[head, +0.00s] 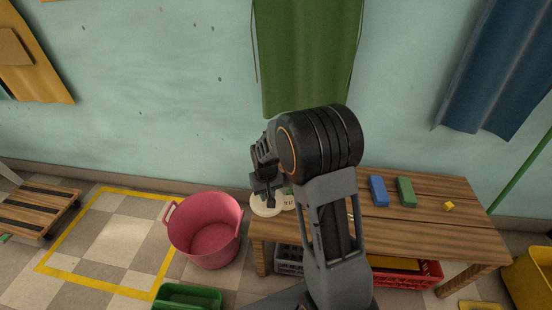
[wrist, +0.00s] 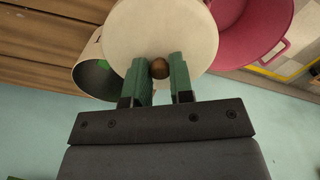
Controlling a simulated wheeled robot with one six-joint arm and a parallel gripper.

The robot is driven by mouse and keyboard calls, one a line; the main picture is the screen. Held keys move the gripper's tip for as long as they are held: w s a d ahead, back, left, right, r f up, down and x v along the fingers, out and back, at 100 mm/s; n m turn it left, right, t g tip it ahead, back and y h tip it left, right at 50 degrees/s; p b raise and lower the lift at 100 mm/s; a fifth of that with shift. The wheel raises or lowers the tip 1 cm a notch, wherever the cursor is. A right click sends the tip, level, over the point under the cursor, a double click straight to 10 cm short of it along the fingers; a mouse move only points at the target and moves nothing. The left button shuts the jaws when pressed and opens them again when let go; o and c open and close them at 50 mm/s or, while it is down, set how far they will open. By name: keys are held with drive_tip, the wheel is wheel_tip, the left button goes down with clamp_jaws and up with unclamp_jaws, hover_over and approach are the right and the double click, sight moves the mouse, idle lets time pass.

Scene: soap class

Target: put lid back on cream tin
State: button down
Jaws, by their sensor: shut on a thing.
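The lid is a round cream disc (wrist: 160,28) with a small brown knob (wrist: 160,69). My gripper (wrist: 159,72) is shut on the knob, with a green finger on each side. In the head view the lid (head: 263,208) hangs below my gripper (head: 268,193), by the table's left end. The cream tin (wrist: 92,72) is open at the top, with a dark inside, and stands beside the lid in the wrist view. The lid hides part of its rim there. In the head view the tin (head: 287,201) shows just right of the lid, partly hidden by my arm.
The wooden table (head: 440,220) bears a blue block (head: 378,191), a green block (head: 406,192) and a small yellow cube (head: 448,206). A pink tub (head: 205,235) stands on the floor left of the table. Crates sit under the table, one red (head: 408,273).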

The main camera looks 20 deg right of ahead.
drive_tip(key=shift+w+a, duration=0.2)
drive_tip(key=shift+w, duration=0.25)
drive_tip(key=shift+d+r+n, duration=0.15)
drive_tip(key=shift+d+n, duration=0.15)
drive_tip(key=shift+n, duration=0.1)
drive_tip(key=shift+w+d+r+n, duration=0.15)
drive_tip(key=shift+d+r+n, duration=0.15)
drive_tip(key=shift+n, duration=0.4)
drive_tip(key=w+d+n, duration=0.1)
drive_tip(key=n, duration=0.2)
drive_tip(key=d+r+n+p, duration=0.1)
drive_tip(key=n, duration=0.2)
drive_tip(key=w+d+r+n+p, duration=0.1)
drive_tip(key=n, duration=0.2)
drive_tip(key=shift+w+d, duration=0.3)
drive_tip(key=shift+w, duration=0.05)
drive_tip(key=w+d+r+n+p, duration=0.2)
drive_tip(key=d+n, duration=0.4)
drive_tip(key=n, duration=0.5)
wheel_tip(320, 180, down, 6)
drive_tip(key=b, duration=0.5)
drive_tip(key=shift+w+a+f+n, duration=0.15)
drive_tip(key=shift+a+f+n, duration=0.05)
drive_tip(key=shift+n, duration=0.1)
drive_tip(key=shift+f+p, duration=0.15)
drive_tip(key=shift+p, duration=0.2)
